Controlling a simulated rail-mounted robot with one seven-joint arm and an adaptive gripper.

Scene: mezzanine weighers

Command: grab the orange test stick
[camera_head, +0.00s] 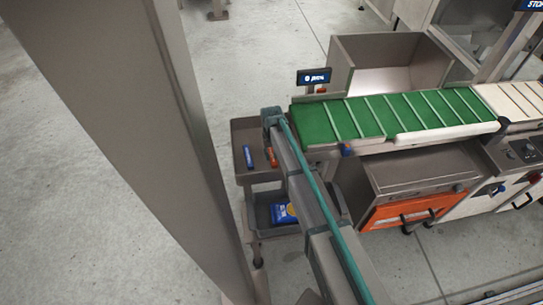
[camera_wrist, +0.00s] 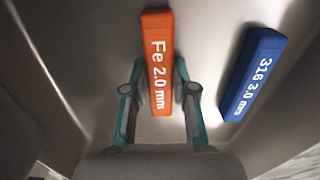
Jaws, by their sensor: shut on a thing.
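The orange test stick (camera_wrist: 157,45), marked "Fe 2.0 mm", stands out at the top middle of the wrist view, over the grey tray floor. My gripper (camera_wrist: 160,95) is shut on its lower part, with one finger on each side. In the head view a bit of the orange stick (camera_head: 271,157) shows beside my arm, above the upper tray of a small cart. The gripper itself is mostly hidden there behind my arm. I cannot tell whether the stick still touches the tray.
A blue test stick (camera_wrist: 252,72), marked "316 3.0 mm", lies right of the orange one; it also shows in the head view (camera_head: 249,154). The tray (camera_head: 240,131) has raised walls. A lower bin (camera_head: 262,220) holds a blue packet (camera_head: 284,213). The green conveyor (camera_head: 390,115) is close on the right.

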